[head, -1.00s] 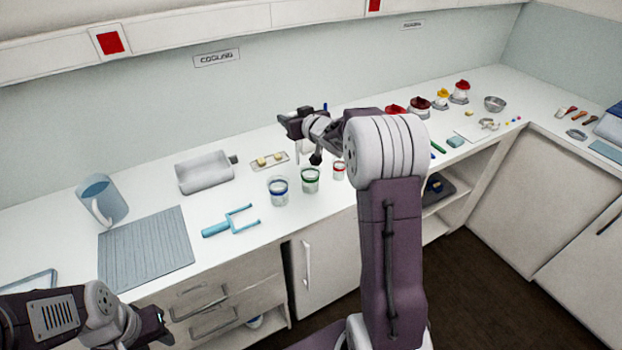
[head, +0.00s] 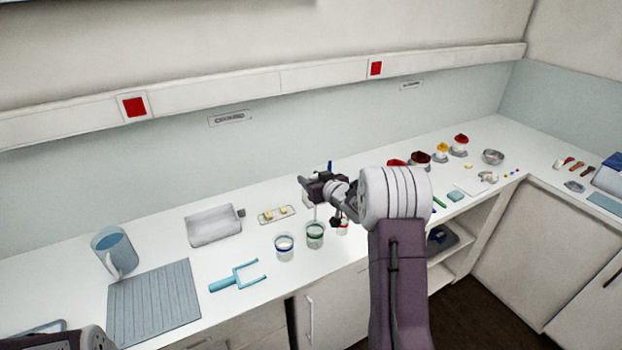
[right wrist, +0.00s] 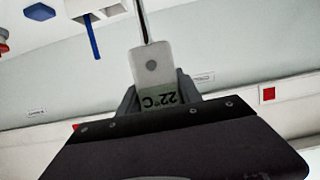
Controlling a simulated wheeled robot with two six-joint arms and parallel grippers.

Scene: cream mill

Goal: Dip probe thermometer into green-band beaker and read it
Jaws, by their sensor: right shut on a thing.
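My right gripper (head: 312,190) is shut on the white probe thermometer (right wrist: 151,65), above the counter near the green-band beaker. In the right wrist view its display shows 22°C, upside down, and its thin metal rod runs out of the top of the picture; the tip is not seen there. In the head view a thin rod appears to come down from the gripper towards the green-band beaker (head: 315,236); I cannot tell whether the tip is inside it. My left gripper is out of view.
A blue-band beaker (head: 284,248) stands just left, and a red-band cup (head: 342,228) just right, partly behind my arm. A blue fork-shaped tool (head: 238,276), grey mat (head: 154,303), jug (head: 114,252) and small tray (head: 277,214) lie further left.

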